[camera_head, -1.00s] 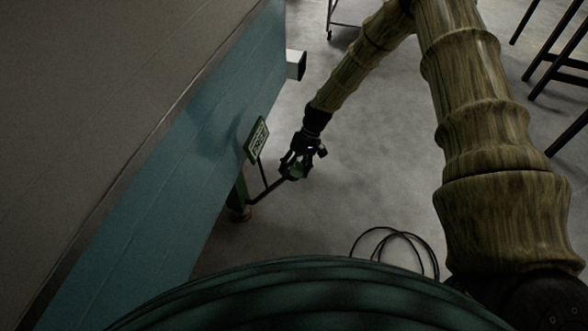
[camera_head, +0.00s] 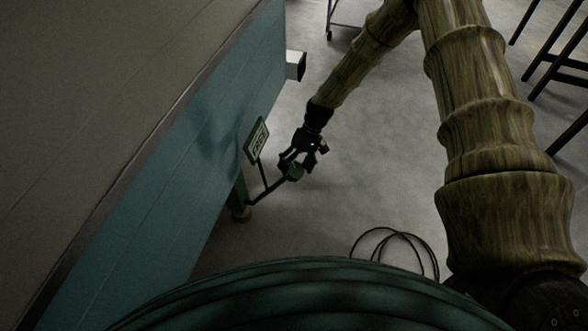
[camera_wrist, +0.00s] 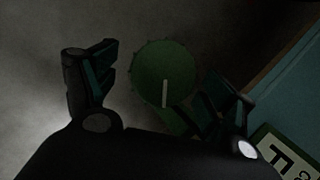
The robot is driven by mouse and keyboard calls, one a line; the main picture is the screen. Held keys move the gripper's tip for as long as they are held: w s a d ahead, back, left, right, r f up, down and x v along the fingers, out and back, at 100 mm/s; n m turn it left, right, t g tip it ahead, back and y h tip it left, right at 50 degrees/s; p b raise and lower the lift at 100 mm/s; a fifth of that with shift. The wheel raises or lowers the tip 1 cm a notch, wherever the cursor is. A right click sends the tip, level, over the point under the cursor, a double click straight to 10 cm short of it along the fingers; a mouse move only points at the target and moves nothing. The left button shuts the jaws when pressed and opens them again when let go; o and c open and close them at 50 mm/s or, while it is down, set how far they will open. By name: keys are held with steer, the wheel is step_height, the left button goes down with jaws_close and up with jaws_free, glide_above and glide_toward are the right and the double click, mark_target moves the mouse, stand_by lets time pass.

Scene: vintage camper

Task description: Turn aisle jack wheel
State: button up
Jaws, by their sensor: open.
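The jack wheel (camera_wrist: 165,75) is a round green disc with a notched rim and a pale line pointing down from near its middle. In the wrist view it lies between the fingers of my gripper (camera_wrist: 160,92), which are spread apart. In the head view the green wheel (camera_head: 294,173) sits at the end of a dark rod, just below my gripper (camera_head: 303,164). Part of the wheel is hidden by the fingers there. I cannot tell whether a finger touches the wheel.
A green sign (camera_head: 257,141) stands on a post beside the blue camper wall (camera_head: 160,190); its edge also shows at the wrist view's lower right. A cable loop (camera_head: 398,240) lies on the floor. Dark metal legs (camera_head: 553,60) stand at upper right. The grey floor between is clear.

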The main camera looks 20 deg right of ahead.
steer(key=v, duration=1)
steer(key=shift+d+r, duration=0.2)
steer(key=shift+r, duration=0.05)
steer(key=shift+w, duration=0.1)
steer(key=s+a+f+m+t+h+p, duration=0.1)
steer(key=s+a+f+p, duration=0.2)
steer(key=s, duration=0.7)
steer(key=s+a+f+m+h+p, duration=0.1)
steer(key=s+f+h+p, duration=0.3)
steer(key=s, duration=0.6)
steer(key=s+d+r+t+p, duration=0.1)
steer(key=s+r, duration=0.1)
steer(key=s, duration=0.8)
steer(key=s+d+r+p, duration=0.1)
steer(key=s+r+p, duration=0.1)
steer(key=s, duration=0.7)
steer(key=shift+s+m+t+p, duration=0.3)
steer(key=shift+s+t, duration=0.05)
steer(key=shift+t, duration=0.05)
steer(key=shift+r, duration=0.1)
